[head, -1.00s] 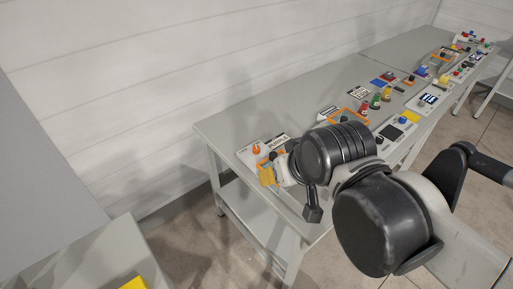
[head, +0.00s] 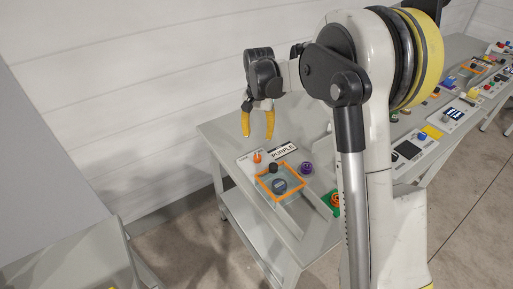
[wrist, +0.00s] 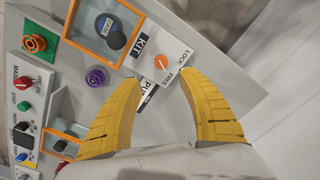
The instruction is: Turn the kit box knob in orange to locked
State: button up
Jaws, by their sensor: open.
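My gripper (head: 258,136) is open and empty, yellow fingers pointing down above the knob. In the wrist view the knob shows just beyond the gap between the fingertips (wrist: 162,77).
A PURPLE sign (head: 284,151) stands behind the box, with a purple knob (head: 306,168) beside it. A green plate with an orange ring (head: 335,200) is nearby. More panels run along the table to the right. My arm hides part of the table.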

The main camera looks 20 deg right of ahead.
aim_at(257, 156)
jog(key=f+b, duration=0.1)
jog(key=f, duration=0.3)
jog(key=f+b, duration=0.1)
jog(key=f, duration=0.3)
jog(key=f+b, duration=0.2)
jog(key=f, duration=0.2)
jog(key=shift+w+f, duration=0.15)
jog(key=shift+w, duration=0.25)
grip_shut()
